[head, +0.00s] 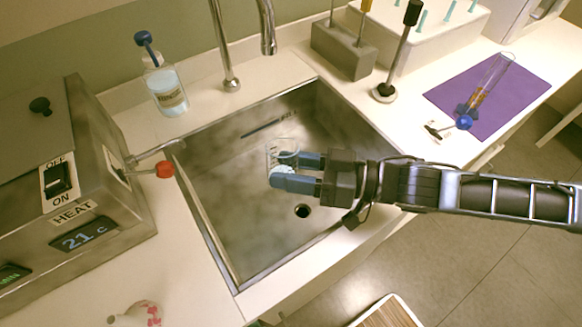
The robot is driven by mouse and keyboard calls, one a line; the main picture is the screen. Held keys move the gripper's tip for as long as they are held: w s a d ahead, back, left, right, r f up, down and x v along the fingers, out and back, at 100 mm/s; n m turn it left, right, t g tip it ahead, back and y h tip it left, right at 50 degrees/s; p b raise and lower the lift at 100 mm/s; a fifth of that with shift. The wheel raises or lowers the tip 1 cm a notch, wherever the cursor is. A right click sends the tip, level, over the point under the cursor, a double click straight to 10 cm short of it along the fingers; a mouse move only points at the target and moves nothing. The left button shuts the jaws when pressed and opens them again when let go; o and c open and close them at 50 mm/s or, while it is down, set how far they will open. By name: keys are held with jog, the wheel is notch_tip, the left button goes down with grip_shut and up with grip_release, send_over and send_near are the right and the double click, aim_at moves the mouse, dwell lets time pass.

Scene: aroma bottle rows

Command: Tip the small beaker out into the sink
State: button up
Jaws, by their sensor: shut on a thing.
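The small beaker (282,152) is clear glass with a pale bluish-white content low inside. It is above the sink basin, near the middle. My gripper (281,170) reaches in from the right and is shut on the beaker, with its blue fingers on either side. The beaker looks roughly upright, though its exact tilt is hard to tell. The steel sink (238,231) lies below it, with a dark drain hole (302,211) just below and right of the gripper in the picture. The basin floor shows no clear pool of liquid.
A heater box (100,190) with a red-knobbed tap (165,169) stands left of the sink. A wash bottle (166,90) and the faucet (228,60) are behind it.

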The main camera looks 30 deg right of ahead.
jog(key=f+m+b, duration=0.1)
jog(key=m, duration=0.1)
jog(key=w+d+f+m+g+b, duration=0.1)
jog(key=f+m, duration=0.1)
jog(key=m, duration=0.1)
jog(key=w+f+m+b, duration=0.1)
jog(key=f+m, duration=0.1)
jog(key=shift+d+g, duration=0.25)
jog(key=shift+g, duration=0.05)
dwell(1.4)
jog(key=shift+f+m+b, duration=0.25)
jog(key=shift+m+b, duration=0.2)
jog(key=shift+m, duration=0.15)
jog(key=m, duration=0.1)
jog(key=w+f+m, duration=0.1)
jog(key=shift+d+f+m+y+p, duration=0.1)
jog(key=shift+d+m+y+p, duration=0.2)
jog(key=shift+d, duration=0.05)
jog(key=shift+g, duration=0.4)
jog(key=shift+w+d+m, duration=0.2)
jog(key=shift+w+m, duration=0.05)
jog(key=shift+m, duration=0.35)
